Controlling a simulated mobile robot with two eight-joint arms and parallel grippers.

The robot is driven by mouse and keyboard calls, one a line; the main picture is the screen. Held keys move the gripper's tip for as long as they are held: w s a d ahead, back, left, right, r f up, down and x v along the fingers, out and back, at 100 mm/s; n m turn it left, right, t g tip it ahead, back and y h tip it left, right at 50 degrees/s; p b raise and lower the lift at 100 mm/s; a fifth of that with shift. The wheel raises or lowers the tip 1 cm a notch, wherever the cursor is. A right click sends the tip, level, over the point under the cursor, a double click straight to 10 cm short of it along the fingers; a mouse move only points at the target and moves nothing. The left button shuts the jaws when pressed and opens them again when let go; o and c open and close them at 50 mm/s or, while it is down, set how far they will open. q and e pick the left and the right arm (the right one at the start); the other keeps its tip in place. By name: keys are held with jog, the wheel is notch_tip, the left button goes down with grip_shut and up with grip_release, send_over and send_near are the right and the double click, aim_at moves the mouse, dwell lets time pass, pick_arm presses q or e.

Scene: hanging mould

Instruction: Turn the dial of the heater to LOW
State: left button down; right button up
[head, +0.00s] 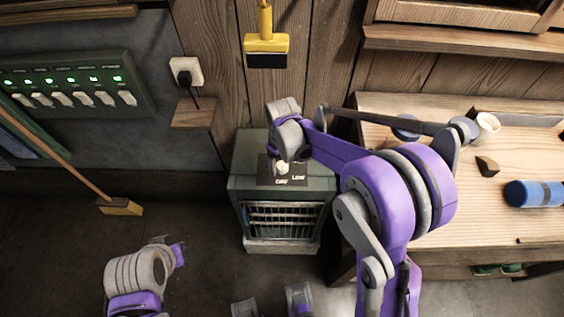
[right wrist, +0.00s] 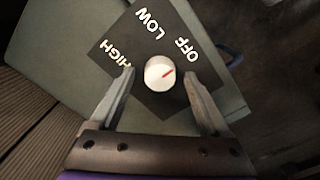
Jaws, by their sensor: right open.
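The heater (head: 243,185) is a grey-green box with a barred front, standing on the floor against the wood wall. My right gripper (right wrist: 160,84) is open over the plate, with one finger on each side of the dial and visible gaps.
A wooden workbench (head: 400,108) at right holds a cup (head: 487,122), a blue cylinder (head: 533,194) and a small block (head: 487,166). A switch panel (head: 75,85) and a plugged socket (head: 187,72) are on the left wall. A yellow-handled tool (head: 266,45) hangs above the heater. A broom (head: 120,207) leans at left.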

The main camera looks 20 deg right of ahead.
grip_shut()
dwell(0.5)
jog(key=shift+n, duration=0.3)
jog(key=n+b, duration=0.1)
jog(key=n, duration=0.3)
jog(key=shift+f+n+b, duration=0.1)
jog(key=shift+n+b, duration=0.2)
jog(key=shift+b, duration=0.1)
jog(key=n+b, duration=0.1)
jog(key=n, duration=0.2)
jog(key=shift+n, duration=1.7)
